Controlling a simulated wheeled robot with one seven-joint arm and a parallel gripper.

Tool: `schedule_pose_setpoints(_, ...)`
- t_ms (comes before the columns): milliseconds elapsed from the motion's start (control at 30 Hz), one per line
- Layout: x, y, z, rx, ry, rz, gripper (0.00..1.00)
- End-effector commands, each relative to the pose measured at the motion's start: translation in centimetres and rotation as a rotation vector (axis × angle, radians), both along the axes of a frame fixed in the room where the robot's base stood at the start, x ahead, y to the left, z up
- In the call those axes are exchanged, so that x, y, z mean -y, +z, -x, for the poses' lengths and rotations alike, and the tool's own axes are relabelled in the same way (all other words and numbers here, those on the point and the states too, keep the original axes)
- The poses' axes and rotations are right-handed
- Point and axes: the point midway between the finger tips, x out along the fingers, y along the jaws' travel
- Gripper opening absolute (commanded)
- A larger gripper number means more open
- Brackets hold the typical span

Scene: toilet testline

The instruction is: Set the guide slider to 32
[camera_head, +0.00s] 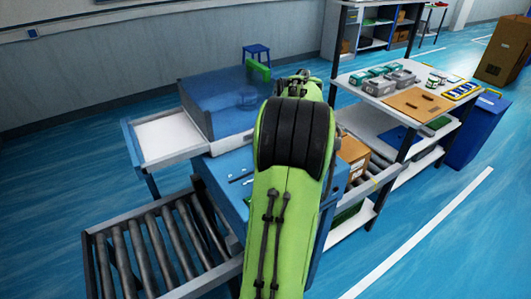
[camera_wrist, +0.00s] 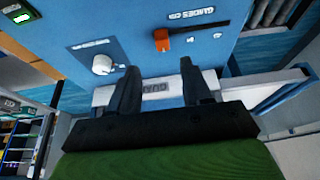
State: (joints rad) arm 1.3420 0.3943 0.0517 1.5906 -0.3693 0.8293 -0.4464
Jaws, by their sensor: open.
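The guide slider has an orange handle (camera_wrist: 163,40) on a dark slot in a blue panel (camera_wrist: 135,45), in the wrist view. A label (camera_wrist: 192,15) above it reads like "GUIDES" with a unit, and a small white readout (camera_wrist: 196,42) with tiny digits is to its right. I cannot make out the slider's value. My gripper (camera_wrist: 158,68) is open, its two dark fingers pointing at the panel below the orange handle.
A white round knob (camera_wrist: 102,65) is left of the fingers in the wrist view. A roller conveyor (camera_head: 165,245) and a machine with a blue translucent cover (camera_head: 215,100) stand left of my arm. A shelf with parts (camera_head: 412,100) is on the right.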

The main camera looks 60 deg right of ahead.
Motion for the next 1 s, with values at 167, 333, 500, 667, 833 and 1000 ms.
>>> schedule_pose_setpoints(167,-0.8,4.6,1.6,0.0,-0.002,0.004,0.49)
schedule_pose_setpoints(333,-1.3,6.4,2.3,-0.001,-0.003,0.001,0.49)
schedule_pose_setpoints(500,-1.4,6.5,2.4,0.0,-0.001,0.0,0.49)
schedule_pose_setpoints(667,-1.3,6.5,2.3,0.0,-0.001,0.0,0.49)
schedule_pose_setpoints(833,-1.3,6.5,2.3,0.0,-0.001,0.0,0.49)
schedule_pose_setpoints(1000,-1.4,6.5,2.3,0.0,-0.001,0.0,0.49)
